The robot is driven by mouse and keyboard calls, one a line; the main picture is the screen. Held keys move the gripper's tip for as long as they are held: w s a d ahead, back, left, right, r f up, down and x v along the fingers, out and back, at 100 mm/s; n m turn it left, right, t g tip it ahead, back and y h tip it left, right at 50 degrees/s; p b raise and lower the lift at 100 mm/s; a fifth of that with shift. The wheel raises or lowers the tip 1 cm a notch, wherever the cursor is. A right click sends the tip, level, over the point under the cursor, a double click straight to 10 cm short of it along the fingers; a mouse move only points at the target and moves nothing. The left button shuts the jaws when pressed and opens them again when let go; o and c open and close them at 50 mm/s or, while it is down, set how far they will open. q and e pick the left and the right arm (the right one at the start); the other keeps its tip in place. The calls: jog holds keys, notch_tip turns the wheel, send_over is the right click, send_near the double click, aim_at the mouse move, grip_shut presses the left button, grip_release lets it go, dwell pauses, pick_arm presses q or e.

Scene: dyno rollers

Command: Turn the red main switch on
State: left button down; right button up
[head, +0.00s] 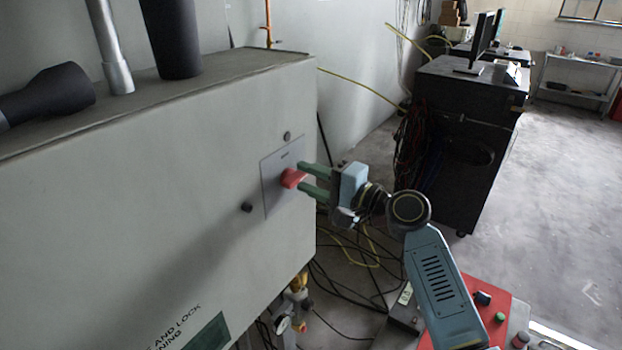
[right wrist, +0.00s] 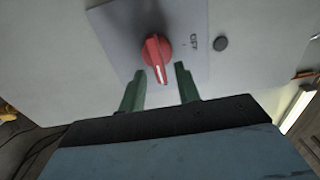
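The red main switch (head: 291,178) is a rotary knob on a grey plate (head: 270,198) on the cabinet's front. In the right wrist view the knob (right wrist: 156,50) shows a white mark on its handle, which points down toward my gripper. A small label, apparently "OFF" (right wrist: 194,43), is printed to the knob's right. My right gripper (head: 308,178) has its green fingers apart and faces the plate. In the right wrist view the fingertips (right wrist: 160,70) lie just short of the knob, one on each side of its handle's end, with gaps visible. My left gripper is not in view.
The large pale cabinet (head: 130,190) fills the left, with dark and metal pipes on top. Two dark round studs (head: 247,207) sit near the plate. Cables and a gauge (head: 283,325) are below. A black cabinet (head: 465,120) with a monitor stands behind.

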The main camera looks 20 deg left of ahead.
jog(key=b+v, duration=0.2)
jog(key=v, duration=1.1)
jog(key=shift+d, duration=0.2)
